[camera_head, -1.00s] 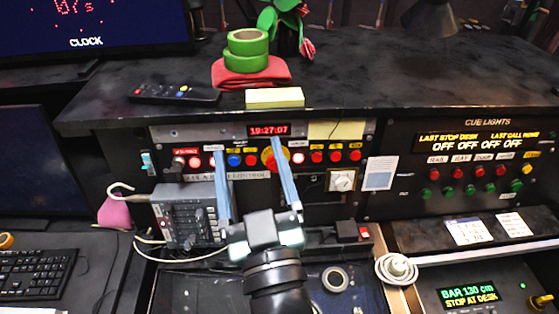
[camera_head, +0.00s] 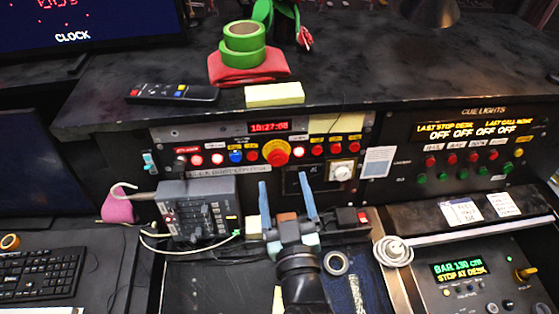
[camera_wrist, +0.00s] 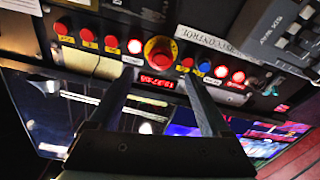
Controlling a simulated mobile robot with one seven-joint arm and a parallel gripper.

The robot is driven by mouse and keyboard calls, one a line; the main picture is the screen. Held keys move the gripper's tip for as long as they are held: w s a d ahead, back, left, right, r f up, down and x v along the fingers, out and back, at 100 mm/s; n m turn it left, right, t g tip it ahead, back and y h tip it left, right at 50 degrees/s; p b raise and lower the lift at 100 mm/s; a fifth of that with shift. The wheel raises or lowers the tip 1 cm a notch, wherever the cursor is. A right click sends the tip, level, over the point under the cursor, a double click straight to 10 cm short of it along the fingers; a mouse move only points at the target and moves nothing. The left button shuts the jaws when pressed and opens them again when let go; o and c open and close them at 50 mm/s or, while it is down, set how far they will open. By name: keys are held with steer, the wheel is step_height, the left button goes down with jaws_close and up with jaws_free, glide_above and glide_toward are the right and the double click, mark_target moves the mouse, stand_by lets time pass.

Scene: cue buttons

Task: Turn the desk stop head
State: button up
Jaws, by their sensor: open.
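The desk stop head is a large red mushroom button (camera_head: 276,153) on a yellow collar, set in the row of buttons on the front panel below the red digital clock. It also shows in the wrist view (camera_wrist: 159,51), upper middle, just beyond the fingertips. My gripper (camera_head: 284,181) is open and empty, its two blue-grey fingers pointing up toward the panel. In the head view the fingertips sit below the stop head in the picture, apart from it. In the wrist view the fingers (camera_wrist: 158,75) stand either side of the clock. The stop head is unobstructed in both views.
Small red and blue buttons (camera_head: 236,157) flank the stop head closely. A grey mixer box (camera_head: 200,210) is left of my gripper. A yellow block (camera_head: 274,95) lies on the ledge above.

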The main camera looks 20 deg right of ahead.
mark_target(278, 161)
steer(key=x, duration=0.5)
steer(key=shift+w+p, duration=0.35)
jaws_close()
